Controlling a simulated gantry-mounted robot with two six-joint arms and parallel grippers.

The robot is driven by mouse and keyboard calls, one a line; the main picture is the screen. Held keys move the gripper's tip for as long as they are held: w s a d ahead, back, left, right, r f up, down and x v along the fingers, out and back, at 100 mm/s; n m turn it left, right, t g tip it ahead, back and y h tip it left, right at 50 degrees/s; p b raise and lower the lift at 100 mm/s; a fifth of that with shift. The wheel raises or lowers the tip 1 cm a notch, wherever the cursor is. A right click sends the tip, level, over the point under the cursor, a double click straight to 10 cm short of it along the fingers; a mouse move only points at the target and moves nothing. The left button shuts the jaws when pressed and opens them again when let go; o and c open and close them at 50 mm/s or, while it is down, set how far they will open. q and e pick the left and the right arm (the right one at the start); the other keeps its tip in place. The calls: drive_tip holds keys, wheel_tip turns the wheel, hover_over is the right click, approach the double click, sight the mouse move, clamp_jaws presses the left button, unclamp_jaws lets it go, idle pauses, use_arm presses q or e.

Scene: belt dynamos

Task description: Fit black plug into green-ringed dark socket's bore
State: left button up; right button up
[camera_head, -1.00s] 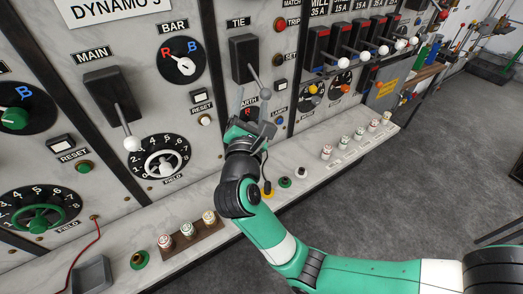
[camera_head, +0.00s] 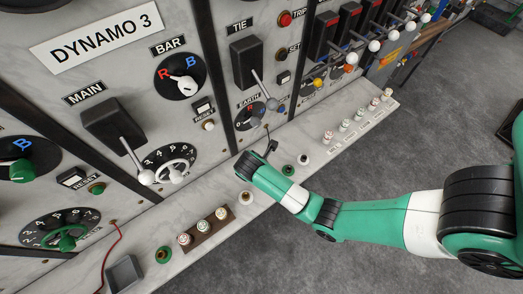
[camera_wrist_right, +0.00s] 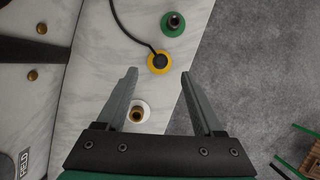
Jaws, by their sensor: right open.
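The black plug (camera_wrist_right: 160,62) stands in the yellow-ringed socket (camera_wrist_right: 151,68) in the right wrist view, its black cable curving up and left. The green-ringed dark socket (camera_wrist_right: 173,24) lies just beyond it, its bore visible and empty; it also shows in the head view (camera_head: 288,170). My right gripper (camera_wrist_right: 158,75) is open and empty over the shelf, its fingertips either side of the plug in the picture and apart from it. In the head view my right arm hides the plug and most of the gripper. My left gripper is not in view.
A white-ringed brass socket (camera_wrist_right: 138,112) shows between my fingers. Another white-ringed socket (camera_head: 302,158) lies beyond the green one. A second green-ringed socket (camera_head: 163,255) and a fuse block (camera_head: 205,236) are left on the shelf. The switch panel rises behind.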

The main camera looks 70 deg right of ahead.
drive_tip(key=b+x, duration=0.3)
drive_tip(key=x, duration=0.8)
drive_tip(key=shift+s+d+f, duration=0.1)
drive_tip(key=shift+s+f, duration=0.1)
drive_tip(key=shift+f, duration=0.15)
clamp_jaws()
drive_tip(key=shift+c, duration=1.7)
unclamp_jaws()
drive_tip(key=shift+r, duration=0.1)
drive_tip(key=shift+r+p, duration=0.8)
drive_tip(key=shift+p, duration=0.25)
